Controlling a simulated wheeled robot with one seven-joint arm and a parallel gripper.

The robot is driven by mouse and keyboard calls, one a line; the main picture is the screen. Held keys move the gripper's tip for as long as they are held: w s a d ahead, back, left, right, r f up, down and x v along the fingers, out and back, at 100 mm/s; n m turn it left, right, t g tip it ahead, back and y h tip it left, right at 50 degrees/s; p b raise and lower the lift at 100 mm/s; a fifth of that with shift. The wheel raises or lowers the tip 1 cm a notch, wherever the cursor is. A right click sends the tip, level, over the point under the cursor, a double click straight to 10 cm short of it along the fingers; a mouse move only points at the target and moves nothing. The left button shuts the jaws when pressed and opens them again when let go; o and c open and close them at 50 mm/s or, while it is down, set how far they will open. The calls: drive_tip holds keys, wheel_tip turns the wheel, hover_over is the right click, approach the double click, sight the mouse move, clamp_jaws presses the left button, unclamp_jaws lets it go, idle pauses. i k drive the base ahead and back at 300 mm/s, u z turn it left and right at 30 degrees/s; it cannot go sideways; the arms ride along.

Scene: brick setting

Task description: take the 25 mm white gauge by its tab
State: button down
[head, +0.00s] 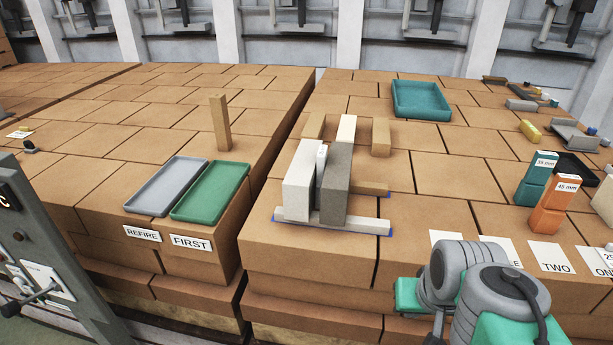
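A white block (604,200), likely the 25 mm white gauge, is cut off by the right edge of the head view. A white label (609,256) starting with "2" shows just below it, also cut off; I cannot tell whether it is the gauge's tab. To its left stand a teal gauge (532,191) marked 35 mm and an orange gauge (548,218) marked 45 mm, with their labelled tabs on top. My grey and green arm links fill the lower right, but my gripper's fingers are not in view.
White cards (551,257) lie along the front right edge. White and grey upright blocks (335,185) stand on a pale strip mid-stack. A teal tray (421,99) is behind. Grey (167,213) and green (211,218) trays sit left, across a gap. Small parts clutter the far right.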

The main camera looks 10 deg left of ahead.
sight(322, 156)
drive_tip(key=k, duration=0.5)
drive_tip(key=u, duration=1.65)
drive_tip(key=i, duration=1.1)
drive_tip(key=z, duration=1.8)
